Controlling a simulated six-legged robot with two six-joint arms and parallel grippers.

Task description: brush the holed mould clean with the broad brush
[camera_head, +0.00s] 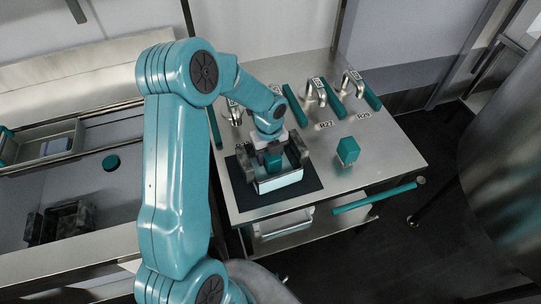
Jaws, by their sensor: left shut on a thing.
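My left gripper (272,158) reaches down over the black mat (250,204) on the steel table. Its dark jaws stand on either side of a teal block-like piece (273,162), which I take to be the broad brush. The jaws are shut on it. Just below is a pale, teal-edged box (280,183) on the mat, which seems to be the holed mould; its holes are too small to see. Whether the brush touches it I cannot tell, as the gripper hides the contact.
A teal block (347,150) stands on the table right of the mat. Metal taps (315,92) with teal bars line the back edge. A teal rail (375,198) runs along the front right. A basin (120,190) lies left, and a large steel vessel (510,150) stands right.

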